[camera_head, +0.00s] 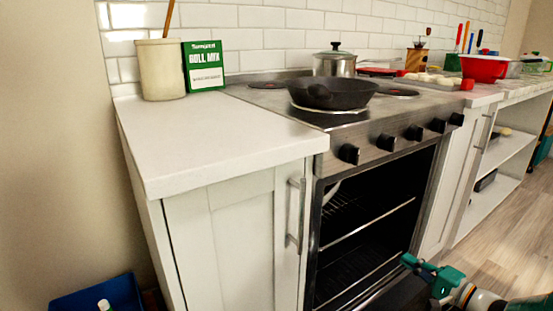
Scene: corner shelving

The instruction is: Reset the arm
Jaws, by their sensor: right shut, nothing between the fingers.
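My right gripper (430,269), teal, is at the lower right, in front of the lower right part of the oven (365,230). Its arm comes in from the lower right corner. The gripper is shut with nothing in it. I cannot tell whether it touches the oven. My left gripper is not in view.
The oven front is open, showing racks inside a dark cavity. A black pan (335,94) and a steel pot (334,63) stand on the stove. A white counter (215,140) holds a canister (161,70) and green box (204,67). A blue bin (75,303) is lower left. Wooden floor (505,240) is clear at right.

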